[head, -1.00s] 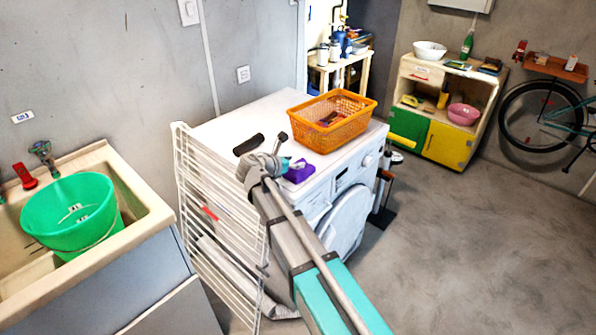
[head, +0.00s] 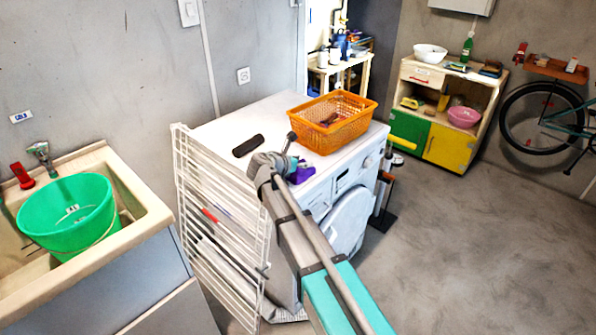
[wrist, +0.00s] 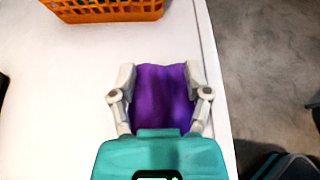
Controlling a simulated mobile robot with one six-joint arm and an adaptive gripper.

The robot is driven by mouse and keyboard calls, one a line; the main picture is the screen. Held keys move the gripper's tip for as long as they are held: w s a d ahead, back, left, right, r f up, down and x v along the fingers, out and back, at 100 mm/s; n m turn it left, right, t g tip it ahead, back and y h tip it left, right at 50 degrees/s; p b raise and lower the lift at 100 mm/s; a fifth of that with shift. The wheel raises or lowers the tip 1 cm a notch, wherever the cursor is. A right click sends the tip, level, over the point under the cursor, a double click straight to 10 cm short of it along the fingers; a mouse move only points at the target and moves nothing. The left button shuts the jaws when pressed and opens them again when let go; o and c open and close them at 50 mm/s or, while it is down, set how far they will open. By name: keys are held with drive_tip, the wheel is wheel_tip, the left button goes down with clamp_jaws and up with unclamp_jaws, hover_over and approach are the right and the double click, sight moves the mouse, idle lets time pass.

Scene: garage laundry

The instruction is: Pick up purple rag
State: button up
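The purple rag (wrist: 163,97) lies on the white washing machine top near its right edge in the wrist view. My gripper (wrist: 161,80) is over it, with one finger on each side of the rag. The fingers are spread wide, and the rag fills most of the space between them. I cannot tell whether the fingertips touch it. In the head view only a small part of the rag (head: 302,174) shows beside my gripper (head: 290,165); my arm hides the rest.
An orange basket (head: 334,121) with items in it stands farther back on the washing machine (head: 240,124). A dark oblong object (head: 248,146) lies to the left. A white drying rack (head: 215,215) stands at the machine's left side. Open floor lies to the right.

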sight(298, 174)
clamp_jaws()
drive_tip(key=shift+r, duration=0.2)
idle(0.3)
wheel_tip(298, 174, up, 2)
drive_tip(key=p, duration=0.2)
drive_tip(key=shift+r+p, duration=0.15)
drive_tip(key=shift+p, duration=0.25)
drive_tip(key=s+a+r+p, duration=0.3)
drive_tip(key=s+r+p, duration=0.7)
drive_tip(key=s, duration=0.3)
drive_tip(key=shift+s+r, duration=0.15)
drive_tip(key=shift+s, duration=0.2)
